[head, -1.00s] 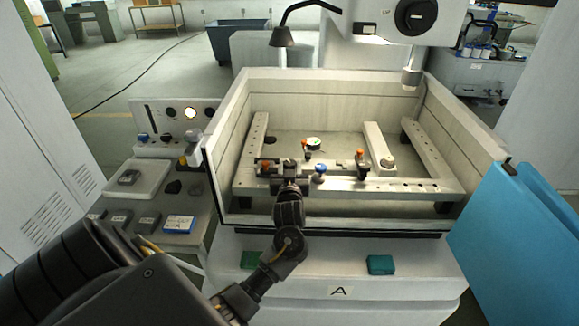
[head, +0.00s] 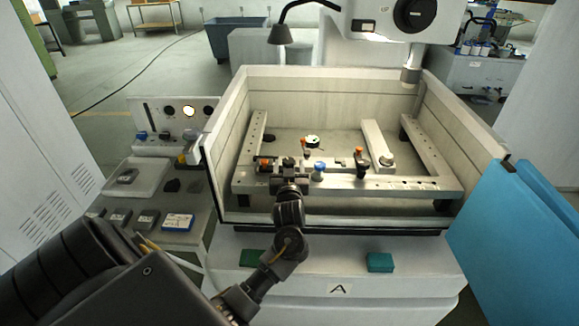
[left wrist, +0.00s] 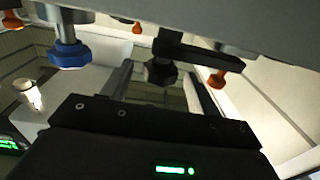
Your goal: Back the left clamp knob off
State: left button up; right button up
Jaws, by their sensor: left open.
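The left clamp has a black knob (head: 289,162) and an orange-tipped part (head: 265,163) on the near rail of the machine tank. My left gripper (head: 290,172) is open, just on the near side of the black knob, and partly covers the clamp. In the left wrist view the black knob (left wrist: 160,71) appears beyond the dark gripper body, near the middle. I cannot tell whether the fingers touch it. A blue knob (head: 319,167) stands just to the right; it also shows in the left wrist view (left wrist: 70,52). My right gripper is not in view.
The right clamp (head: 361,172) with its orange tip stands further along the rail. The tank's front wall (head: 340,220) lies below my left arm. A grey nozzle (head: 410,75) hangs at the back right. A side bench with a tray (head: 150,190) stands left.

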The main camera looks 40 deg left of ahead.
pick_arm(q)
jog(key=b+v, duration=0.2)
jog(key=v, duration=0.8)
jog(key=shift+d, duration=0.1)
